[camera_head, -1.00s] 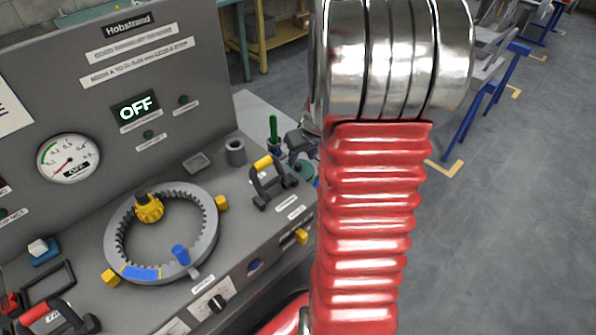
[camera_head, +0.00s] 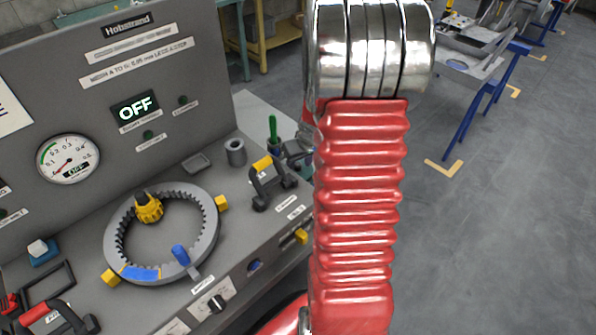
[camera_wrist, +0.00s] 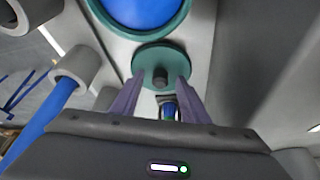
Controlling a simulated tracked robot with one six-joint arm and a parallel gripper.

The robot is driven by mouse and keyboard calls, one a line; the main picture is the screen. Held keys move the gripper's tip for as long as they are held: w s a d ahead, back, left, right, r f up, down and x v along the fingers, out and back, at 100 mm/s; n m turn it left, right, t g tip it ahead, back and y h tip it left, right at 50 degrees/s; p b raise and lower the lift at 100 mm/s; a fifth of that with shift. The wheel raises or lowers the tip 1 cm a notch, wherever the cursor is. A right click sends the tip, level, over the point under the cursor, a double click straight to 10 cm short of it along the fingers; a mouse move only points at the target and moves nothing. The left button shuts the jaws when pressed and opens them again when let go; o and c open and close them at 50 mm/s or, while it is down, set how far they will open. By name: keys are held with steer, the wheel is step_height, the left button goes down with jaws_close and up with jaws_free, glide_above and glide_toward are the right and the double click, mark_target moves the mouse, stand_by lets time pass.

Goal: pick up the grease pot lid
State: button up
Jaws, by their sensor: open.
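In the wrist view a round teal lid (camera_wrist: 151,55) with a dark knob (camera_wrist: 160,76) lies on a pale surface, and I take it for the grease pot lid. My gripper (camera_wrist: 160,82) is open. Its two purple-grey fingers appear on either side of the knob; I cannot tell whether they touch it or how high above the lid they are. A teal-rimmed pot with blue inside (camera_wrist: 143,9) is at the top edge, just beyond the lid and partly cut off. In the head view my red arm hides the gripper and lid.
In the wrist view a grey cylinder with a blue shaft (camera_wrist: 50,112) is at left, and another grey ring (camera_wrist: 30,12) is at upper left. The head view shows the grey Hobstrand panel (camera_head: 200,75), a toothed ring (camera_head: 207,235) and a yellow-topped handle (camera_head: 268,180).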

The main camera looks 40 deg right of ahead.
steer(key=shift+c, duration=0.5)
jaws_close()
